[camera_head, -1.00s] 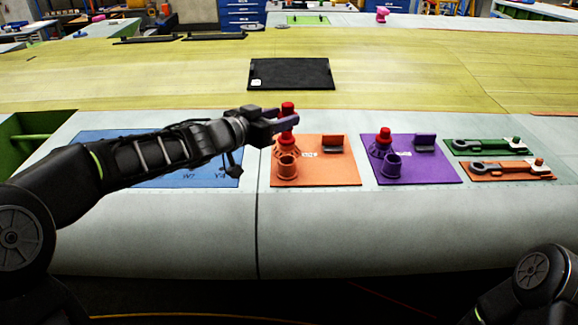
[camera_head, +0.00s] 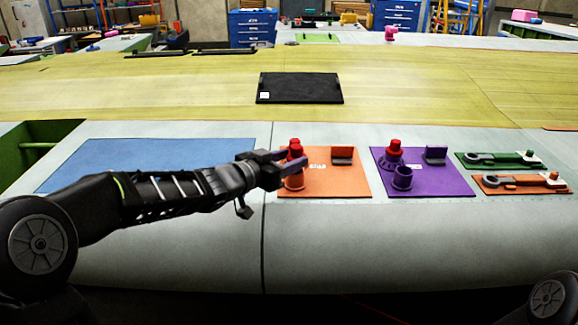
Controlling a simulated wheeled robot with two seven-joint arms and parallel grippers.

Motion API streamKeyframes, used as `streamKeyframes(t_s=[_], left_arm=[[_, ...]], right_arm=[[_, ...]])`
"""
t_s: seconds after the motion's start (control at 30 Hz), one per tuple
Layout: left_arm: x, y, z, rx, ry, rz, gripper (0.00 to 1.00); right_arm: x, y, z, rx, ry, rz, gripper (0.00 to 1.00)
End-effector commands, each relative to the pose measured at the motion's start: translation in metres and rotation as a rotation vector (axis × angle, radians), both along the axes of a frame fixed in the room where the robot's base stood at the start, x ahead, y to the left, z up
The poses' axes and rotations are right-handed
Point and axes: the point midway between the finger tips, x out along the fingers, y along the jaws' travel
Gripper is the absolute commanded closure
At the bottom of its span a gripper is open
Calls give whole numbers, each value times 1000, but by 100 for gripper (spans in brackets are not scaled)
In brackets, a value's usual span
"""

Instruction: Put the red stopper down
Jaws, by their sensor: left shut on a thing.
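My left gripper (camera_head: 284,167) reaches in from the left over the orange plate (camera_head: 345,185). It is shut on a red stopper (camera_head: 296,152), just above or at the rim of the front orange cup (camera_head: 294,183); I cannot tell whether they touch. A second red top (camera_head: 295,142) shows right behind it, and the jaws hide most of what lies between. My right gripper is out of view.
To the right is a purple plate (camera_head: 440,185) with a red-topped holder (camera_head: 395,148) and an empty purple cup (camera_head: 402,178). Beyond are a green tool plate (camera_head: 470,164) and an orange tool plate (camera_head: 530,188). A blue mat (camera_head: 150,155) lies left, a black panel (camera_head: 300,88) behind.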

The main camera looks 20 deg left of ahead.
Motion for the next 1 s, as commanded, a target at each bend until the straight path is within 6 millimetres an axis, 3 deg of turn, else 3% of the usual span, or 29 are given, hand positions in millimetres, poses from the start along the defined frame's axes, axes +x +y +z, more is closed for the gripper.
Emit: streamKeyframes(t_s=[0.1,0.3,0.33,0.57,1.0], left_arm=[[0,0,-12,0,-1,0,97],[0,0,-12,1,-1,1,97],[0,0,-12,1,-1,1,55],[0,0,-11,0,-1,0,36],[-7,4,-9,2,-2,2,34]], right_arm=[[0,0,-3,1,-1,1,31],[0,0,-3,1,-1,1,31],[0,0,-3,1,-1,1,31],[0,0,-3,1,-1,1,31],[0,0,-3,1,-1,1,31]])
